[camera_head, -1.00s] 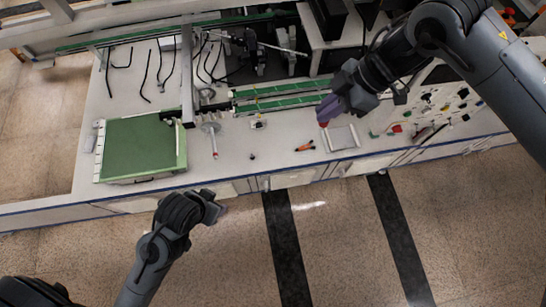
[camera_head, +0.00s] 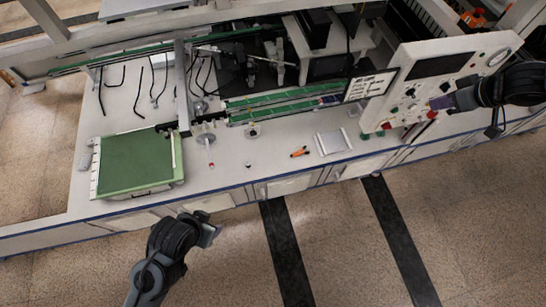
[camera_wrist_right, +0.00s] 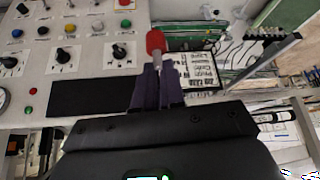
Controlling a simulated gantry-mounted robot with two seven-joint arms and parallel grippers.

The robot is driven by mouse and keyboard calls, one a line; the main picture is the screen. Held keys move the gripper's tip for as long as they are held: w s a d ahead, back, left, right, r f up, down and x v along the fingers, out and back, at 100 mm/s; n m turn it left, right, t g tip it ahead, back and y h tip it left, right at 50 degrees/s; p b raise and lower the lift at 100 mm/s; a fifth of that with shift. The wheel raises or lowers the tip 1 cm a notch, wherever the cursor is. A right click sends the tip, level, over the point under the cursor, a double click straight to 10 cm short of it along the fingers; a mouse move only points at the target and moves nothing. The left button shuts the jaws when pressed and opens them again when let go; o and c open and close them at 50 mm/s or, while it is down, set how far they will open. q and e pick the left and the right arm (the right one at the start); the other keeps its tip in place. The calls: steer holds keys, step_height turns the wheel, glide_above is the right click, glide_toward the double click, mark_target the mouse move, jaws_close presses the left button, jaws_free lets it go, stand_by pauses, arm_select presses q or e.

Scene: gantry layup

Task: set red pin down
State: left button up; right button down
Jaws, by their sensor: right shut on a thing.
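A red pin (camera_wrist_right: 155,42) sticks out from between the purple fingertips of my right gripper (camera_wrist_right: 156,68) in the right wrist view. The gripper is shut on it. In the head view the red pin (camera_head: 432,114) is a small red spot at the tip of my right gripper (camera_head: 440,104), in front of the control panel at the right. Whether the pin touches anything is unclear. My left gripper (camera_head: 207,232) is at the lower left of the head view, in front of the bench edge and apart from the bench. Its finger opening is not clear.
The control panel (camera_head: 402,68) has knobs and coloured buttons. A white tray (camera_head: 333,142), an orange-and-black tool (camera_head: 299,152) and a green board (camera_head: 139,160) lie on the bench. Green rails (camera_head: 283,105) run behind. The bench front (camera_head: 232,177) has clear patches.

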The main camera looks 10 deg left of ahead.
steer(key=s+d+f+m+t+h, duration=0.1)
steer(key=d+f+m+h, duration=0.1)
steer(key=d+f+m, duration=0.2)
steer(key=shift+s+d+f+m, duration=0.4)
steer(key=shift+d+f, duration=0.75)
steer(key=shift+f, duration=1.2)
steer(key=shift+f, duration=0.15)
